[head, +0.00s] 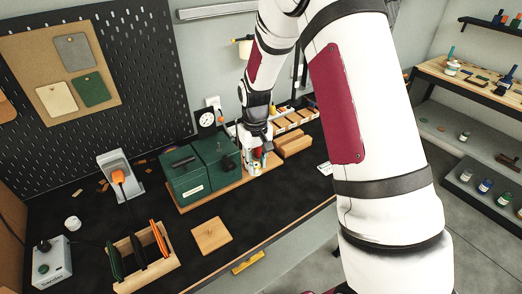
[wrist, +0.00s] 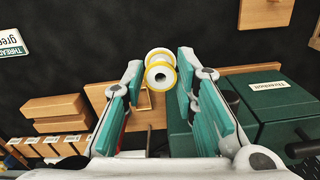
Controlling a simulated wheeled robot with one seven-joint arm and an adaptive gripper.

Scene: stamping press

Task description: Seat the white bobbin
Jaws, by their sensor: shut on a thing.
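My gripper (head: 257,160) is low over the dark bench, just right of two green boxes (head: 186,176). In the wrist view its teal fingers (wrist: 160,85) stand either side of a white bobbin (wrist: 161,75) with yellow rims, and they are shut on it. The bobbin's hollow end faces the wrist camera. A wooden base (wrist: 150,104) with a small brass-coloured part lies beyond the fingers, under the green boxes. Whether the bobbin touches anything on the base cannot be told. In the head view the fingers and bobbin are small and partly hidden.
Wooden blocks (head: 295,144) and a parts row stand right of the gripper. A dial gauge (head: 207,119) stands behind. A wooden square (head: 211,235), a rack of coloured plates (head: 145,258), and a small white round thing (head: 72,222) are on the bench's left and front.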

